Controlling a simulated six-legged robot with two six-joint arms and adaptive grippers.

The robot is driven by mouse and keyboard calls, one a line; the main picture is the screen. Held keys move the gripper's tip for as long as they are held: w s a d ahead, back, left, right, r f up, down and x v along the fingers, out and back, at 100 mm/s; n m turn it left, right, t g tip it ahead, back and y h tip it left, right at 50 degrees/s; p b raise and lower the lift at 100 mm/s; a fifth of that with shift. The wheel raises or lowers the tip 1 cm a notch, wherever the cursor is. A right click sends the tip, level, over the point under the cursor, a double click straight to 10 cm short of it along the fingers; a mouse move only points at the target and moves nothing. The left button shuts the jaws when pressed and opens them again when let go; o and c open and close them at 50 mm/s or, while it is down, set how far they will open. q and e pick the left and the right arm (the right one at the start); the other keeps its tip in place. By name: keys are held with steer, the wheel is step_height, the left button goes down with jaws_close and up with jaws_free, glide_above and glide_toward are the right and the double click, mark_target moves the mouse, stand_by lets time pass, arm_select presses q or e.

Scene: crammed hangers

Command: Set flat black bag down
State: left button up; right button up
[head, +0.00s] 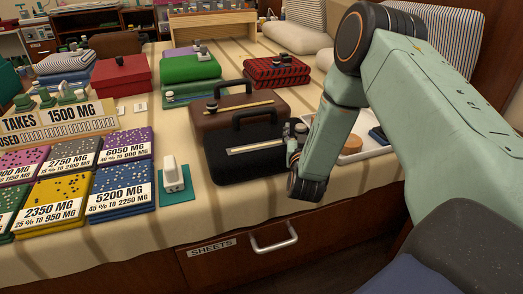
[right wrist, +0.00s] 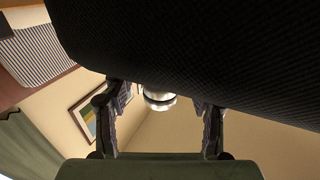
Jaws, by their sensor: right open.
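The black bag (head: 245,160), with a dark handle and a pale strip along its top, appears to rest on the striped cloth near the front edge in the head view. My right gripper (head: 293,150) is at the bag's right end. In the right wrist view the dark bag (right wrist: 200,55) fills the upper part of the picture. The right gripper (right wrist: 160,112) is open there, with a silver-white round knob (right wrist: 158,98) between its fingers. Whether the fingers touch the knob cannot be told. My left gripper is not in view.
A brown bag (head: 222,118) is right behind the black one. A white tray (head: 372,148) holding small items lies to the right, partly behind my arm. A white device on a teal mat (head: 180,190) and stacked labelled packs (head: 122,190) are to the left. A drawer (head: 235,262) is below.

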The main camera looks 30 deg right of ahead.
steer(key=shift+r, duration=0.15)
steer(key=shift+c, duration=0.3)
steer(key=shift+c, duration=0.8)
jaws_close()
